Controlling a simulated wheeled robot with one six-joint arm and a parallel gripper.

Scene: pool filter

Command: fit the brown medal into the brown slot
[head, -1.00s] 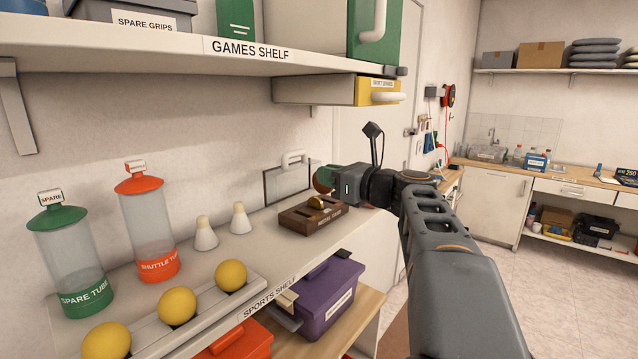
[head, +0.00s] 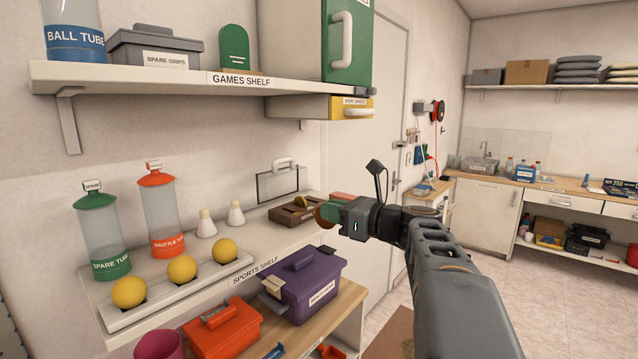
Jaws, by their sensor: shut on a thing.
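My gripper (head: 331,212) is shut on the brown medal (head: 322,215), a round reddish-brown disc held on edge between green fingertips. The medal is partly hidden by the fingers. A dark brown wooden block (head: 290,218) lies on the sports shelf, left of the gripper. A gold-coloured round piece (head: 303,202) stands in the block. The medal appears at the block's right end in the picture; I cannot tell whether they touch. The brown slot cannot be made out.
A framed clear panel with a white handle (head: 284,163) stands behind the block. White shuttlecocks (head: 236,213) and yellow balls (head: 182,269) are to the left. The games shelf (head: 200,84) and yellow drawer (head: 357,112) overhang. A purple box (head: 303,290) is below.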

